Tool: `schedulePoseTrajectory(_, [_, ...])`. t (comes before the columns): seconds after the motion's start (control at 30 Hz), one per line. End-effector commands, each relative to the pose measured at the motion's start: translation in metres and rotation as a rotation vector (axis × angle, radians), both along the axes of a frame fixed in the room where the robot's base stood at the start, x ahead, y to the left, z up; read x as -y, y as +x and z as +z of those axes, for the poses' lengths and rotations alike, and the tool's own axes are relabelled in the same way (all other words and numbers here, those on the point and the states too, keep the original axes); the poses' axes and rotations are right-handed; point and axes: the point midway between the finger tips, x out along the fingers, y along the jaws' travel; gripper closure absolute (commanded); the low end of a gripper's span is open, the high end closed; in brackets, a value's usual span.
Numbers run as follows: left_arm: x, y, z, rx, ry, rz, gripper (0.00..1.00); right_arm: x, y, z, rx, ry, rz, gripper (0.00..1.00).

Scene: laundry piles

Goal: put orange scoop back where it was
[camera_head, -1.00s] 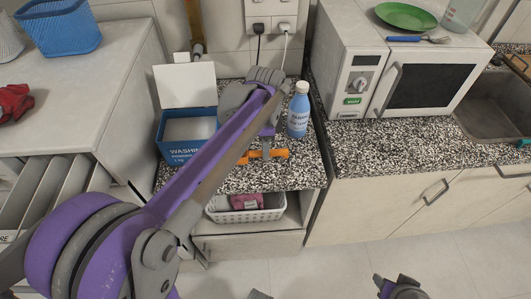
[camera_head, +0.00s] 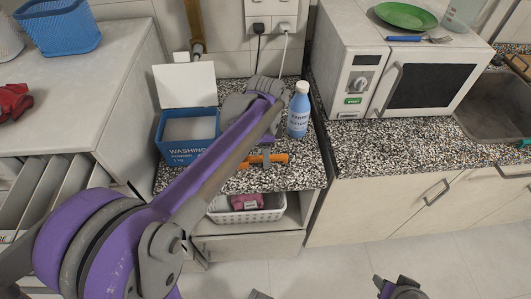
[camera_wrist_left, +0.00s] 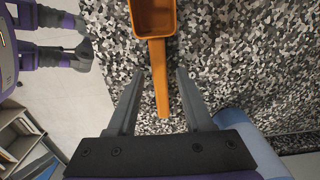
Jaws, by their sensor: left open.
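The orange scoop (camera_head: 270,159) lies on the speckled counter (camera_head: 290,174), partly hidden behind my left arm in the head view. In the left wrist view its bowl (camera_wrist_left: 153,18) is at the top and its handle (camera_wrist_left: 161,85) points down the picture. My left gripper (camera_wrist_left: 161,76) is open, with the handle between its two fingers and a gap on each side. In the head view its fingertips are hidden by the arm. A blue washing powder box (camera_head: 176,152) with its white lid up stands at the left. A purple and grey part of my right arm shows at the bottom edge.
A blue softener bottle (camera_head: 298,112) stands upright close behind the scoop, to the right. A microwave (camera_head: 354,76) stands farther right. A white basket (camera_head: 262,214) sits on the shelf below the counter.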

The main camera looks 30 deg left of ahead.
Motion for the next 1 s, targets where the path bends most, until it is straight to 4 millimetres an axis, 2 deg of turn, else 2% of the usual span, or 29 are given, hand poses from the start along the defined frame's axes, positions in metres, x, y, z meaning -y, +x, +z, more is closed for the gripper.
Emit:
schedulePoseTrajectory(0.17, [0.0, 0.0, 0.013, 0.0, 0.0, 0.0, 0.49, 0.0, 0.001, 0.003, 0.001, 0.0, 0.0, 0.5])
schedulePoseTrajectory(0.5, [0.0, 0.0, 0.085, 0.0, 0.0, 0.0, 0.49, 0.0, 0.002, 0.011, 0.004, 0.0, 0.0, 0.5])
schedulePoseTrajectory(0.7, [0.0, 0.0, 0.114, 0.0, 0.0, 0.0, 0.49, 0.0, 0.003, 0.014, 0.006, 0.0, 0.0, 0.5])
schedulePoseTrajectory(0.87, [0.003, -0.005, 0.12, 0.011, 0.001, 0.025, 0.49, 0.0, 0.003, 0.014, 0.006, 0.0, 0.0, 0.5])
schedulePoseTrajectory(1.0, [0.014, -0.032, 0.104, 0.083, 0.0, 0.18, 0.49, 0.0, 0.003, 0.014, 0.006, 0.0, 0.0, 0.5])
